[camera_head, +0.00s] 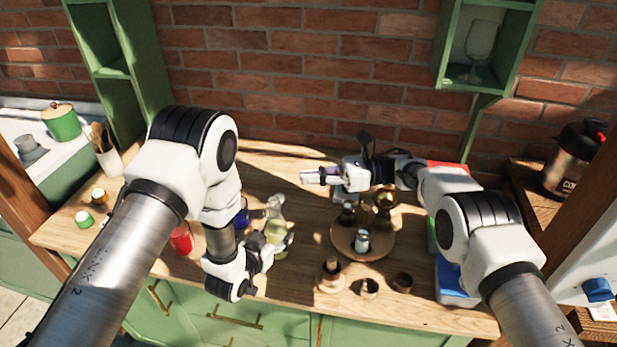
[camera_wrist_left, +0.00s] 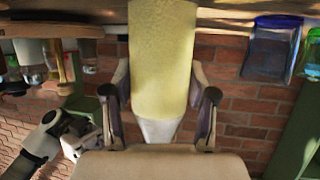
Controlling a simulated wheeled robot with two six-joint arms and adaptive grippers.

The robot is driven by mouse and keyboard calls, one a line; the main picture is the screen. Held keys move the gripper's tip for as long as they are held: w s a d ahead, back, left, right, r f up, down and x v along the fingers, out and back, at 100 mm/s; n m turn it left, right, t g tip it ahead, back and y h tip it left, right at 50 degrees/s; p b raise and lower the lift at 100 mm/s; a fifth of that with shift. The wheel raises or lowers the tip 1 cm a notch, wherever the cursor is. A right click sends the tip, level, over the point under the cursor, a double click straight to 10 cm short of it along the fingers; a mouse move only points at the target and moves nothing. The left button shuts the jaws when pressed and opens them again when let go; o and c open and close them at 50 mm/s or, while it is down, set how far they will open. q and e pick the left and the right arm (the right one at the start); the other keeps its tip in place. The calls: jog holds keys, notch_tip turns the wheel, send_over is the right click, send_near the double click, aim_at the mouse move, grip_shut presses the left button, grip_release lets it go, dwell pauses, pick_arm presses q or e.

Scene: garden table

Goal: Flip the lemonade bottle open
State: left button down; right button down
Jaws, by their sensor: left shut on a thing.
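The lemonade bottle (camera_head: 275,228) is clear with pale yellow liquid in it. It stands upright on the wooden table in the head view. My left gripper (camera_head: 284,243) is shut around its body from the front. In the left wrist view, which looks upside down, the bottle (camera_wrist_left: 162,55) lies between the two fingers of my left gripper (camera_wrist_left: 161,98), its narrower pale neck pointing down in the picture. My right gripper (camera_head: 312,177) is above the table, to the right of and behind the bottle, pointing left. Its finger opening is too small to make out.
A round wooden tray (camera_head: 342,243) with several small containers stands right of the bottle. A red cup (camera_head: 181,240) and a blue glass (camera_head: 243,215) are to its left; the blue glass also shows in the left wrist view (camera_wrist_left: 272,48). A brick wall (camera_head: 300,80) is behind.

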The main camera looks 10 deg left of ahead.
pick_arm(q)
jog(key=shift+s+f, duration=0.15)
jog(key=shift+f, duration=0.1)
jog(key=shift+c, duration=1.3)
grip_release()
jog(key=shift+r, duration=0.1)
